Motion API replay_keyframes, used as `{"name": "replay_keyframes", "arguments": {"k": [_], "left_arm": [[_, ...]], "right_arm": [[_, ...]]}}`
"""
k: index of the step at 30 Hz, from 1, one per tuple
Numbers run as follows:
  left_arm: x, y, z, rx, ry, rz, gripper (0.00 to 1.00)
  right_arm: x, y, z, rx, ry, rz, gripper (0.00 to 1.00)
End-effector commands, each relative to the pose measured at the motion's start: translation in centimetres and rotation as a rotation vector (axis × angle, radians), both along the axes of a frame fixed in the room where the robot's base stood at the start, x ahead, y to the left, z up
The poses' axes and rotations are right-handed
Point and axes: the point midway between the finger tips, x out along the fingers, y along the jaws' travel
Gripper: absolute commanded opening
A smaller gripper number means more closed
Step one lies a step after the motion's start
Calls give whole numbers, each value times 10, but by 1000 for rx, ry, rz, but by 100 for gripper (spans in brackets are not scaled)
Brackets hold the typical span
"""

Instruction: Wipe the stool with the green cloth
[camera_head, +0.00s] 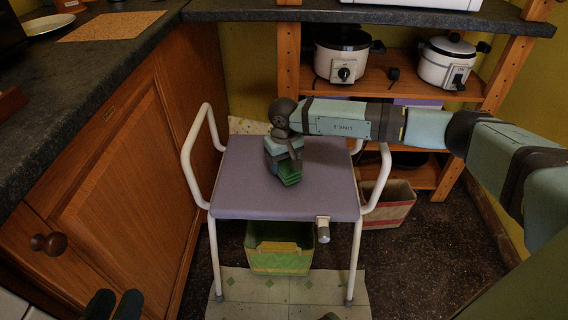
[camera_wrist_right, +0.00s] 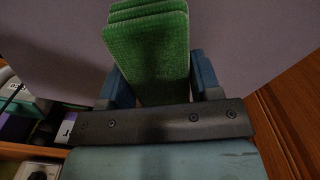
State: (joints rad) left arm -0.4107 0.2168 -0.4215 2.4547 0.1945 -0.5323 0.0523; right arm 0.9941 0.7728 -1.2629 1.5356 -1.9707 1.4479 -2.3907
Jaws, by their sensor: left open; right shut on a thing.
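The stool has a flat purple-grey seat (camera_head: 245,190) and white tubular legs and side rails, and stands in the middle of the head view. The green cloth (camera_head: 291,178) is folded in layers and is over the middle of the seat. My right gripper (camera_head: 288,167) is shut on the cloth. The right wrist view shows the cloth (camera_wrist_right: 150,55) between the two fingers, with the seat (camera_wrist_right: 250,40) behind it. I cannot tell whether the cloth touches the seat. My left gripper (camera_head: 115,305) is open and empty at the bottom left edge, away from the stool.
Wooden cabinets (camera_head: 120,170) with a dark worktop (camera_head: 95,60) stand close on the left. A shelf (camera_head: 385,85) with two white cookers stands behind. A green bin (camera_head: 279,262) is under the stool, and a red-and-beige basket (camera_head: 389,205) is at its right.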

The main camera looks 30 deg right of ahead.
Motion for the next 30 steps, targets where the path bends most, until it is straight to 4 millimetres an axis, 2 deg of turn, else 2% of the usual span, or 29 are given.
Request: {"name": "replay_keyframes", "arguments": {"k": [1,16,30], "left_arm": [[0,0,6,1,-1,0,43],[-1,1,30,2,-2,0,43],[-1,1,31,2,-3,0,43]], "right_arm": [[0,0,7,0,0,0,39],[0,0,47,0,-2,0,39],[0,0,50,0,-1,0,39]]}}
